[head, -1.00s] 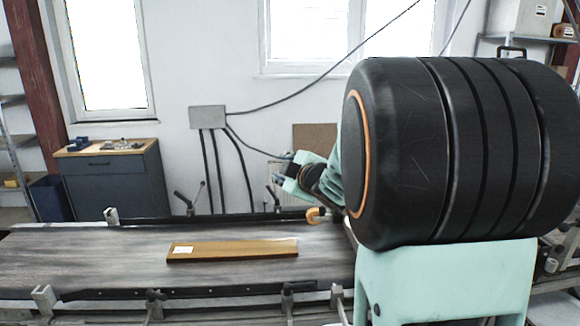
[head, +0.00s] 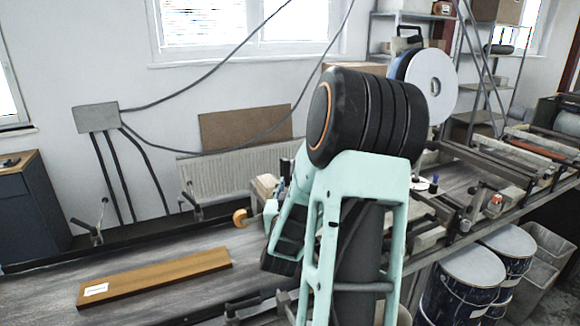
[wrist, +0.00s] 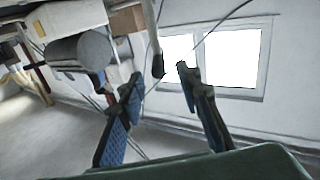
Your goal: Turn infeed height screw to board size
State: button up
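A brown wooden board (head: 160,275) with a white label lies flat on the grey conveyor belt (head: 50,295) in the head view. An orange wheel-like part (head: 240,217) sits at the belt's far side, right of the board; I cannot tell whether it is the infeed height screw. My gripper (wrist: 161,75) is open in the wrist view, its two blue-padded fingers apart with nothing held between them. A dark-ended pale rod (wrist: 157,66) shows beyond the gap. In the head view my arm hides most of the gripper and the machine behind it.
Clamp levers (head: 98,222) stand along the belt's far rail. A large white disc (head: 431,85) stands behind my arm. Rollers and frames continue at the right, with drums (head: 465,280) below. A dark cabinet (head: 30,210) is at the left. The belt around the board is clear.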

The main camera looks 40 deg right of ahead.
jog(key=p+x, duration=0.3)
jog(key=x, duration=0.7)
jog(key=shift+w+d, duration=0.15)
jog(key=shift+d, duration=0.25)
grip_shut()
